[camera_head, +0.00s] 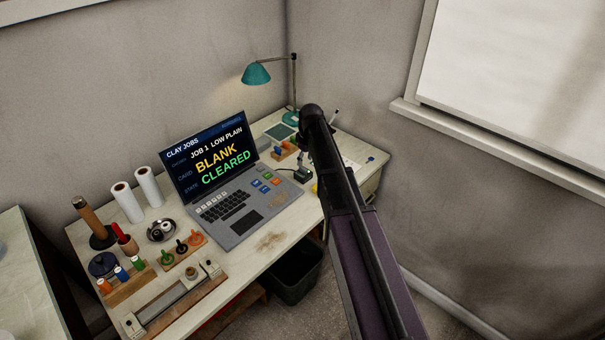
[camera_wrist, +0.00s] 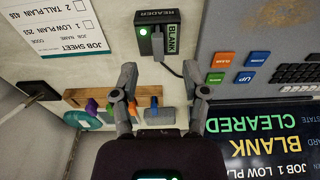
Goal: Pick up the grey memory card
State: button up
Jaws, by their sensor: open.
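My gripper (camera_wrist: 160,68) is open and empty in the wrist view, its two fingers spread apart above the desk. The card reader (camera_wrist: 158,32) lies just beyond the fingertips, with a green light and a label saying BLANK. A wooden rack (camera_wrist: 75,97) holds small coloured pieces, among them a purple one (camera_wrist: 92,106), an orange one (camera_wrist: 132,107) and a blue one (camera_wrist: 154,104). The left finger covers part of the rack. In the head view my arm hides part of this area.
The laptop (camera_head: 246,222) stands beside the reader; its screen reads BLANK CLEARED. A teal lamp (camera_head: 257,73) stands behind the rack. A job sheet (camera_wrist: 50,25) lies near the reader. Clay tools and white rolls (camera_head: 127,202) crowd the desk's left; the laptop's front has free room.

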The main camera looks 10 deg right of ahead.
aim_at(303, 168)
jog(key=shift+f, duration=0.15)
jog(key=shift+w+a+f+b, duration=0.1)
jog(key=shift+w+f+b, duration=0.05)
jog(key=shift+f+b, duration=0.7)
jog(key=shift+w+a+f+b, duration=0.1)
jog(key=shift+w+f+b, duration=0.1)
jog(key=shift+f+b, duration=0.6)
jog(key=shift+w+a+f+b, duration=0.1)
jog(key=shift+w+f+b, duration=0.05)
jog(key=shift+f+b, duration=0.7)
jog(key=shift+r, duration=0.1)
grip_shut()
